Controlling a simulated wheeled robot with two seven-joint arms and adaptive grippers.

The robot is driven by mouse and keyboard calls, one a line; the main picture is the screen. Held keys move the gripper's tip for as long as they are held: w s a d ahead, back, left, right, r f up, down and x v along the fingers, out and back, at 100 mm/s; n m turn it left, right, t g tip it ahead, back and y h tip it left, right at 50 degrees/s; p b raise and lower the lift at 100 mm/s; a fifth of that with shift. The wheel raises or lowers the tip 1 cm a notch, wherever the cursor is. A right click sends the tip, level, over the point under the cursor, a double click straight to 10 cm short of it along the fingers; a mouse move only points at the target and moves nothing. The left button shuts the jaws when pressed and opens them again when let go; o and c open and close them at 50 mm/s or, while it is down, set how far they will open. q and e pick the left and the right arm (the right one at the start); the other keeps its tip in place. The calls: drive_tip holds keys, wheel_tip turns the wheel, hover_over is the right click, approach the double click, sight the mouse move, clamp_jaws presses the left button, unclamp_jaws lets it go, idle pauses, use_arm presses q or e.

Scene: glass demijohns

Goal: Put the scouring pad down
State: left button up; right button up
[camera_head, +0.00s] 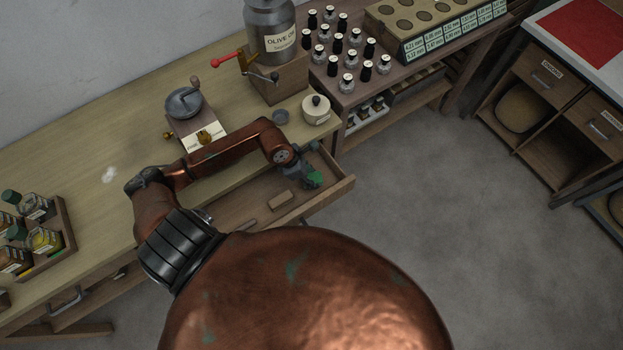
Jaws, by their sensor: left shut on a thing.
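The green scouring pad (315,179) is in my left gripper (311,174). The gripper is shut on it. The arm comes in from the left and reaches over the workbench, and the gripper is above the right part of an open drawer (344,186). Whether the pad touches the drawer or is held above it, I cannot tell. Part of the pad is hidden by the fingers. My right gripper is not in view.
In the drawer lie a small tan block (281,200) and a thin stick-like item (249,228). A bottle crate (62,235) stands at left.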

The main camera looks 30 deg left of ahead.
use_arm(q)
drive_tip(key=shift+f, duration=0.9)
drive_tip(key=shift+f, duration=0.1)
drive_tip(key=o, duration=1.1)
drive_tip(key=p+v, duration=0.1)
drive_tip(key=v, duration=1.1)
drive_tip(key=shift+p, duration=0.3)
